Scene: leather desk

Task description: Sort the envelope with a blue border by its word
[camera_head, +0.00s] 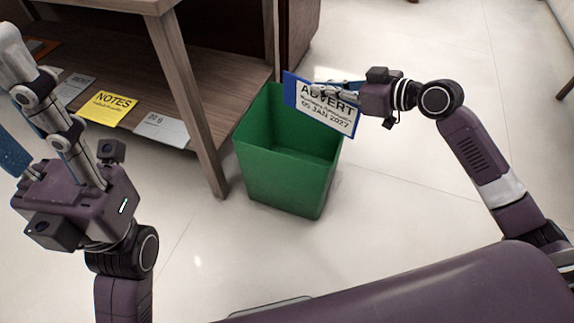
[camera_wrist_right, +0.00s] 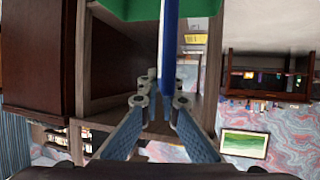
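The blue-bordered envelope (camera_head: 345,122) is white with the word "ADVERT" and the date "05 JAN 2027" facing up. My right gripper (camera_head: 328,90) is shut on it and holds it above the right side of the green bin (camera_head: 285,180). In the right wrist view the envelope (camera_wrist_right: 169,45) is seen edge-on as a blue strip between the fingers (camera_wrist_right: 165,98). My left gripper (camera_head: 38,100) is at the far left; its fingertips are partly cut off, so its opening is unclear. The bin's visible inside looks empty.
A wooden desk shelf (camera_head: 110,60) stands at the upper left, its leg (camera_head: 190,105) close to the bin. Along the shelf lie a yellow "NOTES" label (camera_head: 106,108), a grey label (camera_head: 162,129) and another grey label (camera_head: 73,87). The pale floor (camera_head: 430,200) is open at the right.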

